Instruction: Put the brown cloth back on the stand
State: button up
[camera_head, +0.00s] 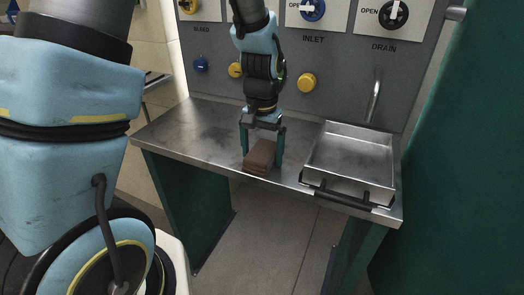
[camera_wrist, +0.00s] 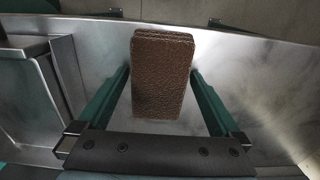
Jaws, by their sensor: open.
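The brown cloth (camera_head: 260,157) is a folded, block-shaped stack lying near the front edge of the metal stand (camera_head: 190,125). My gripper (camera_head: 262,154) is open and points down over the cloth, with one green finger on each side of it. In the wrist view the cloth (camera_wrist: 163,75) lies between the two spread fingers (camera_wrist: 162,80), with a visible gap on both sides. The cloth appears to rest on the metal top. Its underside is hidden.
A square metal basin (camera_head: 350,155) with a black front handle (camera_head: 336,195) and a curved tap (camera_head: 375,100) is at the right. A panel with knobs labelled INLET and DRAIN (camera_head: 393,14) rises behind. The left part of the top is clear.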

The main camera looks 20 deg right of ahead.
aim_at(261, 149)
notch_tip(261, 149, up, 11)
jog(key=b, duration=0.2)
jog(key=a+f+n, duration=0.2)
jog(key=a+n, duration=0.1)
jog(key=a, duration=0.9)
jog(key=w+a+f+n+t, duration=0.1)
jog(key=a+f+n, duration=0.2)
jog(key=a, duration=1)
jog(key=shift+a+f+n+t+p, duration=0.15)
jog(key=shift+f+n+t+p, duration=0.15)
jog(key=shift+n, duration=0.4)
jog(key=shift+w, duration=0.1)
